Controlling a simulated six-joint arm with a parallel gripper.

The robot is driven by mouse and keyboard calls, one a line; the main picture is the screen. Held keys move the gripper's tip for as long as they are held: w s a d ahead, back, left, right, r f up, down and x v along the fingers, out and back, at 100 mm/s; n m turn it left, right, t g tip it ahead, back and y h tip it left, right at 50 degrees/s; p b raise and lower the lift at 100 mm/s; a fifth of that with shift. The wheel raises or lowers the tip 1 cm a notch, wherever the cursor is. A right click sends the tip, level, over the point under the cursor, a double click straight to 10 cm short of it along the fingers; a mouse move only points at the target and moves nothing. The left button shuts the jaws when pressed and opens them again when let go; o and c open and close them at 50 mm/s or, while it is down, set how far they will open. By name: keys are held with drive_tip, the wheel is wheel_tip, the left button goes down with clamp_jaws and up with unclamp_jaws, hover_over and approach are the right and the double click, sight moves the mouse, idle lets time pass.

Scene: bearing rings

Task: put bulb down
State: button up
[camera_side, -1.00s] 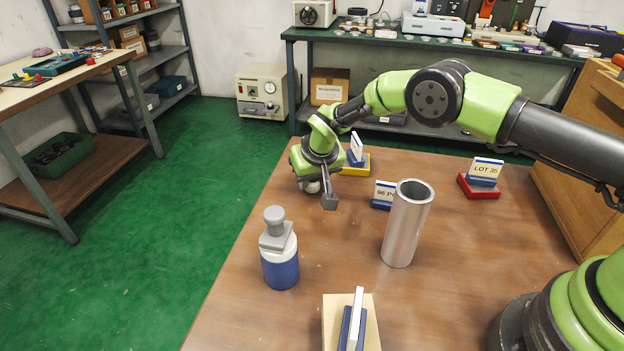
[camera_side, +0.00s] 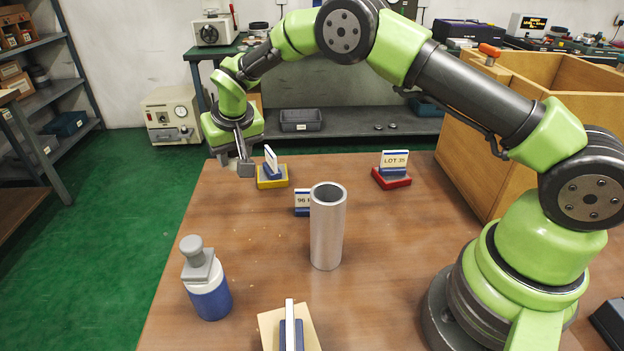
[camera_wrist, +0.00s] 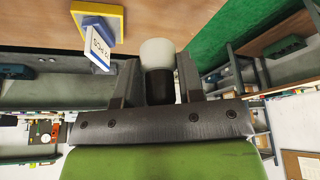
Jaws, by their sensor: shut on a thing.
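The bulb (camera_wrist: 157,51) is white and rounded with a black base, and it sits between the two grey fingers of my gripper (camera_wrist: 158,72) in the wrist view. The gripper is shut on the bulb's base, and the white end sticks out past the fingers. In the side view my gripper (camera_side: 235,164) points down over the back left corner of the wooden table (camera_side: 250,230). The bulb is mostly hidden there. I cannot tell whether it touches the tabletop.
A yellow block with a card (camera_side: 272,180) stands just right of my gripper. A blue card holder (camera_side: 302,205), a metal tube (camera_side: 327,230), a red "LOT 35" holder (camera_side: 392,178) and a blue-and-white bottle (camera_side: 208,290) stand farther off. The table's left edge is close.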

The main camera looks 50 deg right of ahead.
drive_tip(key=s+d+m+g+h, duration=0.1)
drive_tip(key=s+d+m+h, duration=0.15)
drive_tip(key=d+m, duration=0.55)
drive_tip(key=m+g, duration=0.3)
drive_tip(key=m, duration=0.3)
hover_over(336, 179)
drive_tip(key=a, duration=0.1)
drive_tip(key=shift+h, duration=0.35)
wheel_tip(336, 179, down, 5)
drive_tip(key=shift+s+a+r, duration=0.1)
drive_tip(key=shift+a, duration=0.05)
drive_tip(key=shift+f, duration=2.45)
drive_tip(key=shift+f, duration=0.1)
drive_tip(key=o, duration=0.9)
